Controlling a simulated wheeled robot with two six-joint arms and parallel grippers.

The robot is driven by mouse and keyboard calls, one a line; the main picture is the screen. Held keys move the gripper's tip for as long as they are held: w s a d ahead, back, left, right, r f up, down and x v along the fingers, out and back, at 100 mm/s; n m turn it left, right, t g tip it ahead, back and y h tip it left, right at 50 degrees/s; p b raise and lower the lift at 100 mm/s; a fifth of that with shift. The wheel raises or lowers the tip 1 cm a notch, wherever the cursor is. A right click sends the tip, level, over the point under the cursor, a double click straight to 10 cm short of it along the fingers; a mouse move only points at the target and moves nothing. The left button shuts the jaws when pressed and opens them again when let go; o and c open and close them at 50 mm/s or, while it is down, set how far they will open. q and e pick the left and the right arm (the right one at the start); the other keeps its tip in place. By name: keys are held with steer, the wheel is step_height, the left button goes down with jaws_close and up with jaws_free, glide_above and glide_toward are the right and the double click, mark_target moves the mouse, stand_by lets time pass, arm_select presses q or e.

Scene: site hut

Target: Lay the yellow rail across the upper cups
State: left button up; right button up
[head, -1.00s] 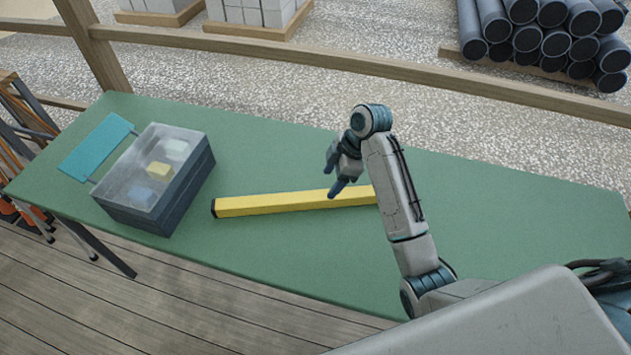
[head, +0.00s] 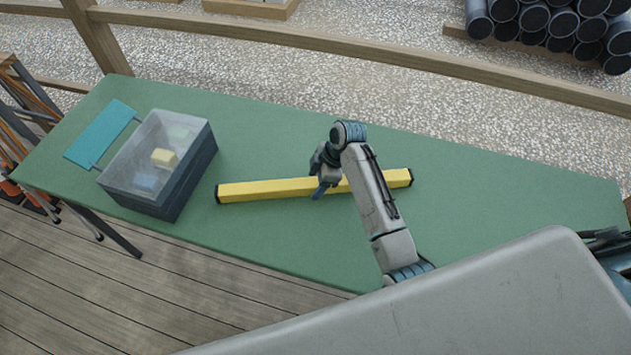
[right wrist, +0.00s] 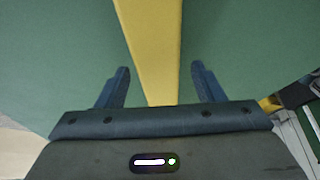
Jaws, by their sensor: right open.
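The yellow rail (head: 270,189) with black end caps lies on the green table, running left to right. My right gripper (head: 319,180) is over the rail near its middle, and my forearm covers part of the rail. In the right wrist view, the rail (right wrist: 150,45) runs between the two spread fingers of the open gripper (right wrist: 159,68), with a gap on each side. I cannot tell the exact height of the fingers above the table. I cannot make out the upper cups in either view. My left gripper is not in view.
A dark box with a clear lid (head: 152,150) and coloured items inside stands left of the rail. A teal panel (head: 101,134) lies beside it. The green table (head: 500,215) is clear at right. Trestle-like frames (head: 22,130) stand past its left end. A wooden railing runs behind.

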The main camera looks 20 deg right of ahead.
steer(key=shift+a+f, duration=0.15)
steer(key=shift+f, duration=0.25)
steer(key=shift+w, duration=0.15)
jaws_close()
steer(key=shift+r, duration=0.1)
